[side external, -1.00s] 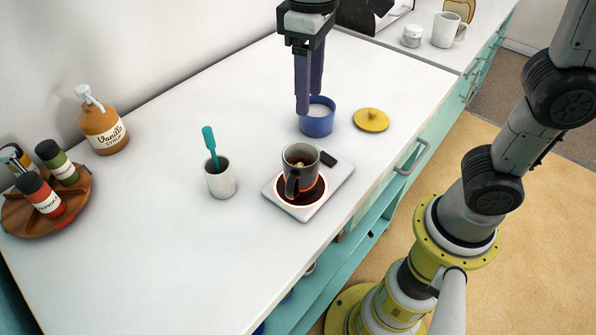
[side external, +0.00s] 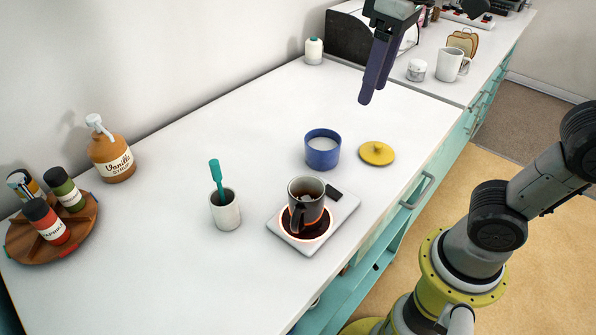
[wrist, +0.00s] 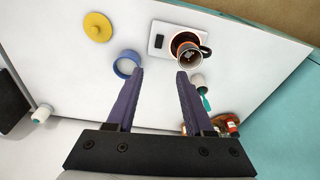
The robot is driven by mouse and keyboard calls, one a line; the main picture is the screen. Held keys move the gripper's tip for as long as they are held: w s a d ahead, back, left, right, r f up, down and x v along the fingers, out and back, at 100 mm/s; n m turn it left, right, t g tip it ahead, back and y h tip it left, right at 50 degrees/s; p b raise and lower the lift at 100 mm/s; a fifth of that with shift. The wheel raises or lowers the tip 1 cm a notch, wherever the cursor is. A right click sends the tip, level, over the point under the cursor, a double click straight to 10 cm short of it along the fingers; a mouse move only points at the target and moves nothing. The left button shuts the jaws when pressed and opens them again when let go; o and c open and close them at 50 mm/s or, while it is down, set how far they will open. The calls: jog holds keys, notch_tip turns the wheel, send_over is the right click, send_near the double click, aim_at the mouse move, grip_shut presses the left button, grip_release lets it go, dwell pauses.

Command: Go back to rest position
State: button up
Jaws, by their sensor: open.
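My gripper (side external: 372,100) is raised above the white counter, up and to the right of the blue bowl (side external: 322,150) in the side view. In the wrist view my gripper (wrist: 161,72) shows two purple fingers spread apart with nothing between them. The blue bowl, with pale contents, stands uncovered on the counter and also shows in the wrist view (wrist: 127,64). Its size matches the yellow lid (side external: 376,153), which lies beside it. A dark mug (side external: 306,203) with dark liquid stands on the glowing coaster plate (side external: 287,240).
A white cup (side external: 225,212) with a teal-handled utensil stands left of the mug. A syrup bottle (side external: 111,155) and a wooden tray (side external: 80,240) of spice jars are at far left. A white mug (side external: 451,65) and a white jar (side external: 416,71) stand at the back. The space around my gripper is clear.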

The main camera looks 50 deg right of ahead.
jog(key=s+d+f+m+t, duration=0.1)
jog(key=s+d+f+t, duration=0.3)
jog(key=f, duration=0.7)
jog(key=shift+s+d, duration=0.85)
jog(key=shift+s, duration=0.55)
